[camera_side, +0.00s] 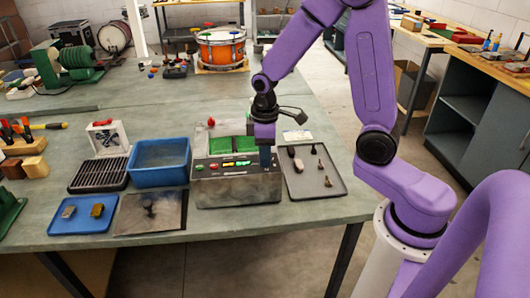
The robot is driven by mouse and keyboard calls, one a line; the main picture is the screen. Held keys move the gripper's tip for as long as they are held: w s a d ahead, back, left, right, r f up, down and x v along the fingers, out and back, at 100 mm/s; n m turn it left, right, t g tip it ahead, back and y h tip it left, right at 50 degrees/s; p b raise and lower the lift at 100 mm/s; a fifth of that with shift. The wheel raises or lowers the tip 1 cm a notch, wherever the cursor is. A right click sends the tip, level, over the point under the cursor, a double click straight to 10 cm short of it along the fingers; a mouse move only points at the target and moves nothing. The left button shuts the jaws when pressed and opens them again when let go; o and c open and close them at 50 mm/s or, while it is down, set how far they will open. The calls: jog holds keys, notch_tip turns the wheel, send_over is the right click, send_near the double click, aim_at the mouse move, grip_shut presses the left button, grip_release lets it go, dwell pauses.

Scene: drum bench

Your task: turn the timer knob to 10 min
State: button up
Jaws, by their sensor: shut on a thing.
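A grey timer box (236,187) stands near the front edge of the bench, with green parts on top and small red and green controls on its sloped face. My gripper (265,160) points down at the right end of that face. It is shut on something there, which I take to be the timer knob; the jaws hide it. The knob's pointer and any minute marks cannot be read at this size.
A grey tray (333,188) with several small parts lies close on the right. A blue bin (160,176) stands close on the left, beside a black rack (98,187). A dark plate (126,222) and a blue tray (68,227) lie in front. An orange drum (221,55) stands at the back.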

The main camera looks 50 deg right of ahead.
jog(key=m, duration=0.4)
jog(key=shift+m, duration=0.3)
jog(key=m, duration=0.3)
jog(key=shift+m, duration=0.4)
jog(key=m, duration=0.4)
jog(key=shift+m, duration=2.1)
jog(key=o, duration=1)
jog(key=shift+o, duration=0.2)
jog(key=shift+r, duration=0.1)
